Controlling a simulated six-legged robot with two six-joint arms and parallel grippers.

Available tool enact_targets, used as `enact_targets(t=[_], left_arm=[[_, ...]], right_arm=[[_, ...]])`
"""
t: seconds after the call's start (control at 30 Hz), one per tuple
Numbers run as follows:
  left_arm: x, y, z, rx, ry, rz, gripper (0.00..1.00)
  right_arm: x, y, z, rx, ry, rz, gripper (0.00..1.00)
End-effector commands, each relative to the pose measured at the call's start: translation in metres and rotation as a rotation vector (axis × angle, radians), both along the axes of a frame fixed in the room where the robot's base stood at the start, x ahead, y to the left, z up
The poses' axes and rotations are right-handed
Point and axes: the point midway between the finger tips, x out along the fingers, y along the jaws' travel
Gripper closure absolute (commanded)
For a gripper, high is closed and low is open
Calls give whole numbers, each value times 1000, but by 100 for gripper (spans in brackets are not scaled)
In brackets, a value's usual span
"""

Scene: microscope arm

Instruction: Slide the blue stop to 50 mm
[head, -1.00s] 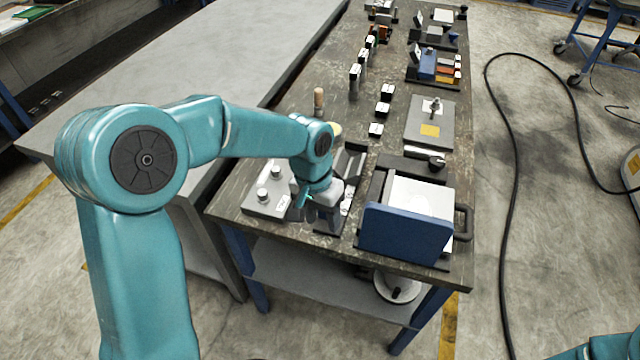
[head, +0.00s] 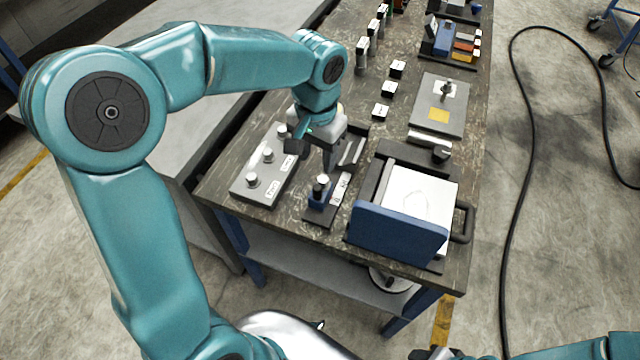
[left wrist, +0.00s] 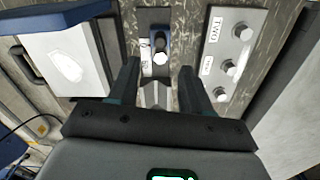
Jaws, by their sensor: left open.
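The blue stop (head: 319,194), with a pale round knob on top, sits near the front end of a dark slide base (head: 318,216). A white scale strip (head: 341,188) runs beside it. My left gripper (head: 327,160) is open and empty, pointing down over the slide just behind the stop. In the left wrist view, the stop (left wrist: 161,47) shows ahead between the two open fingers (left wrist: 158,80), apart from them. The scale's marks are too small to read.
A grey panel (head: 240,188) with several knobs lies left of the slide. A blue-fronted box (head: 395,237) with a white top stands close on the right. Small blocks and a grey plate (head: 455,92) lie farther back on the bench.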

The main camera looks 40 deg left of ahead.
Motion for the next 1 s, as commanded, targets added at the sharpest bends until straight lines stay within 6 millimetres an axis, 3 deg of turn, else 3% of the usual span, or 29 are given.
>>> enact_targets(t=[0.2, 0.4, 0.6, 0.9, 1.0], left_arm=[[-1, -1, -55, 0, 6, -3, 52], [1, -2, -93, -1, 4, -4, 52], [3, -2, -110, 0, 1, -3, 52], [4, -2, -113, -1, -1, -3, 52], [4, -2, -112, -1, -1, -3, 84]], right_arm=[[0, 0, -2, 0, 0, 0, 57], [0, 0, -2, 0, 0, 0, 57], [0, 0, -2, 0, 0, 0, 57], [0, 0, -3, 0, 0, 0, 57], [0, 0, -3, 0, 0, 0, 57]])
